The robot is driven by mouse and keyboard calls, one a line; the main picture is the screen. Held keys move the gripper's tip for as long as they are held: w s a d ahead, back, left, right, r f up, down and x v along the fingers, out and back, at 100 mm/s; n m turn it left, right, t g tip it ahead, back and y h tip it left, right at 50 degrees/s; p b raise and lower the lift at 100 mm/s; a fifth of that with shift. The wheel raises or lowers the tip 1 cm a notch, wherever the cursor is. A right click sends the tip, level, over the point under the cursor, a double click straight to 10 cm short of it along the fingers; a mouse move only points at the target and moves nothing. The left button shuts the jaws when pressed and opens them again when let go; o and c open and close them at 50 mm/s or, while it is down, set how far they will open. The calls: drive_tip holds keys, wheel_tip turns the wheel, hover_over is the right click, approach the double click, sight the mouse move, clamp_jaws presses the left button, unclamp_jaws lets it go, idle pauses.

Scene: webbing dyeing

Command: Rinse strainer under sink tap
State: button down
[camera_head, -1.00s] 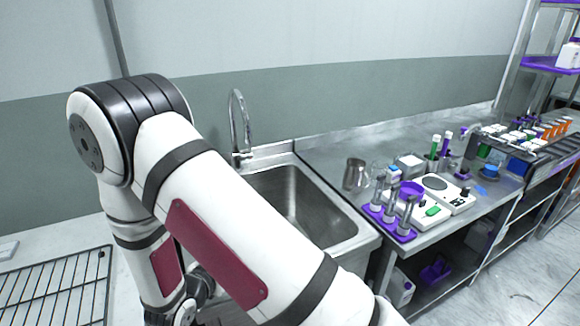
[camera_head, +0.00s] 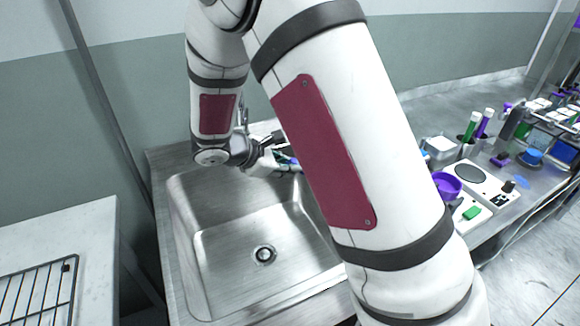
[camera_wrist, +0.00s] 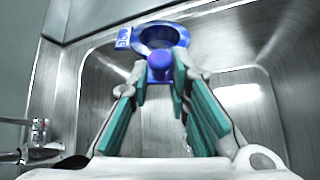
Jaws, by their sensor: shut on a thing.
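The strainer (camera_wrist: 143,34) is blue with a round ring and a purple knob (camera_wrist: 160,62) at its near end. In the wrist view my gripper (camera_wrist: 160,75), with teal finger pads, is shut on it at the knob end, with the ring beyond the fingertips. In the head view my gripper is mostly hidden behind my arm, over the far right part of the sink. The steel sink (camera_head: 215,260) is empty around its drain. The tap (camera_head: 243,117) stands at the back, largely covered by my arm. Tap fittings (camera_wrist: 38,140) show at left in the wrist view. I see no clear water stream.
Right of the sink, the steel counter holds a purple bowl (camera_head: 448,186), a scale (camera_head: 471,174), a white container (camera_head: 440,147) and tubes (camera_head: 472,124). A wire rack (camera_head: 38,295) lies on the left counter. The basin's front and middle are clear.

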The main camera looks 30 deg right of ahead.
drive_tip(key=w+a+f+b, duration=0.2)
drive_tip(key=w+a+b, duration=0.3)
drive_tip(key=w+a, duration=0.3)
drive_tip(key=shift+w+a+f+b, duration=0.3)
drive_tip(key=shift+w+f+b, duration=0.1)
drive_tip(key=shift+w, duration=0.5)
drive_tip(key=shift+w+d+r, duration=0.1)
idle(0.5)
drive_tip(key=shift+w+d, duration=0.3)
drive_tip(key=shift+d, duration=0.05)
drive_tip(key=shift+s+a, duration=0.15)
drive_tip(key=shift+s+a, duration=0.3)
drive_tip(key=shift+w+d, duration=0.1)
drive_tip(key=shift+w, duration=0.05)
idle(0.4)
drive_tip(key=shift+w+d, duration=0.3)
drive_tip(key=shift+d, duration=0.05)
